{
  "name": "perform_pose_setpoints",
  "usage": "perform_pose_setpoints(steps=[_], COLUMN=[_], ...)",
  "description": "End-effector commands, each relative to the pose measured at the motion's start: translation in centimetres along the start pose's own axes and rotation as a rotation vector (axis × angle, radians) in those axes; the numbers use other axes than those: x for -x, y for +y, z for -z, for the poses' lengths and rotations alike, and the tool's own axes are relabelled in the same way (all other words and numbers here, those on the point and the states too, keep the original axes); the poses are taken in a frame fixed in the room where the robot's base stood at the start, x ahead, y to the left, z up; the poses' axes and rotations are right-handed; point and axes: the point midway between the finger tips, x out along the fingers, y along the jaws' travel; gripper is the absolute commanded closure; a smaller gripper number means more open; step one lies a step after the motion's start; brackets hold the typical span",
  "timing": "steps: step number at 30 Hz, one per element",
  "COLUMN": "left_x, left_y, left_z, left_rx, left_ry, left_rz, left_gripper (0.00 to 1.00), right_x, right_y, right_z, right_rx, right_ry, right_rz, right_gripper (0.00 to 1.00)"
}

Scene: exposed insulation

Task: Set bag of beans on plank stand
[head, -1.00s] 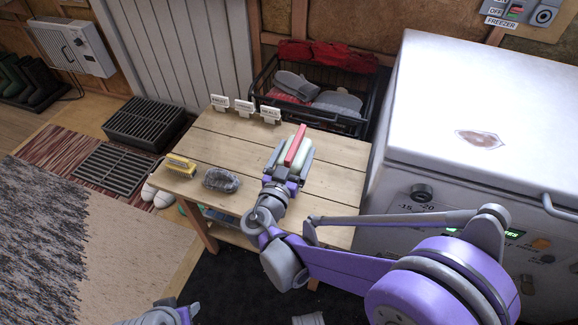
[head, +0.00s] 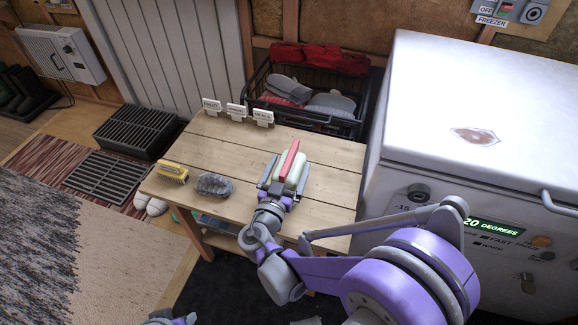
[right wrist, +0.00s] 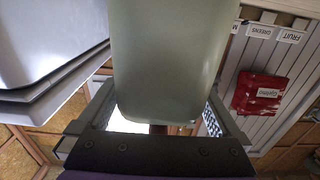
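The bag of beans seems to be the pale green pack with a red strip (head: 290,166), upright at the middle of the plank stand (head: 222,147). It looks to rest on the planks, though its base is hidden. My right gripper (head: 286,178) is around it, its grey fingers spread on either side with gaps. In the right wrist view the pack (right wrist: 175,60) fills the middle between the fingers. My left gripper (head: 170,318) shows only as a sliver at the bottom edge.
A yellow brush (head: 172,172) and a grey bristly thing (head: 214,185) are at the stand's left. Small label cards (head: 236,110) line its back edge. A black crate (head: 310,116) with gloves stands behind; a white freezer (head: 470,90) is right.

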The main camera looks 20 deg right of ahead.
Motion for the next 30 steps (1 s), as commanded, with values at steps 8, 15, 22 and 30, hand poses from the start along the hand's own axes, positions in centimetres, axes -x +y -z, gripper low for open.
perform_pose_setpoints(steps=[8,15,22,30], left_x=[0.4,1.2,1.9,2.1], left_y=[0.0,0.0,0.0,0.0], left_z=[0.1,0.2,0.4,0.4], left_rx=[0.000,0.000,0.000,0.000], left_ry=[0.000,0.002,0.003,0.003], left_rz=[0.000,0.000,0.000,0.000], left_gripper=[0.50,0.50,0.50,0.50], right_x=[0.5,5.2,9.8,12.0], right_y=[-0.1,-0.1,-0.1,0.0], right_z=[0.5,0.5,0.5,0.4], right_rx=[-0.001,-0.001,-0.001,0.000], right_ry=[0.000,0.000,0.000,0.000], right_rz=[0.002,0.006,0.004,0.001], right_gripper=[0.00,0.00,0.00,0.00])
